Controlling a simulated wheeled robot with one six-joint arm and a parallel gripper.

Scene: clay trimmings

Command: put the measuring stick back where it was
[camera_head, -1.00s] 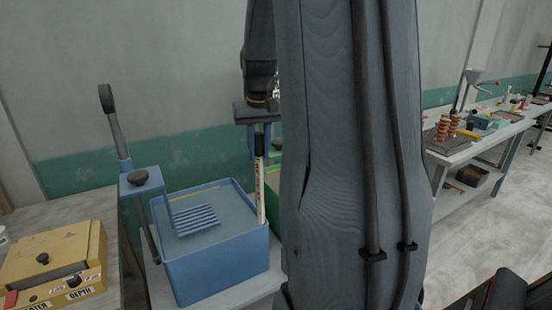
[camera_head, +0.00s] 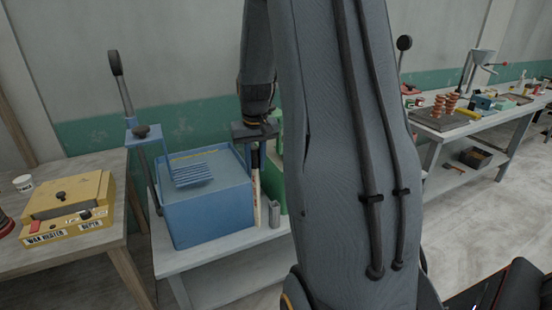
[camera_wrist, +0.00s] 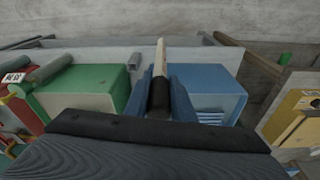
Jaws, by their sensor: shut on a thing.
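The measuring stick (camera_head: 256,195), pale with a dark upper end, hangs roughly upright from my gripper (camera_head: 257,150). Its lower end is beside the right side of the blue tub (camera_head: 208,212), close to the bench top; I cannot tell whether it touches. In the wrist view my gripper (camera_wrist: 160,88) is shut on the dark end of the stick (camera_wrist: 159,60), which points away between the blue fingers. A small grey open-topped holder (camera_head: 274,214) stands on the bench just right of the stick; the wrist view shows it beside the green box.
The green box (camera_head: 274,180) is behind my arm, right of the blue tub. A lever handle (camera_head: 117,75) rises at the tub's left. A yellow wax heater (camera_head: 68,208) sits on the left table. The bench (camera_head: 240,262) is clear in front of the tub.

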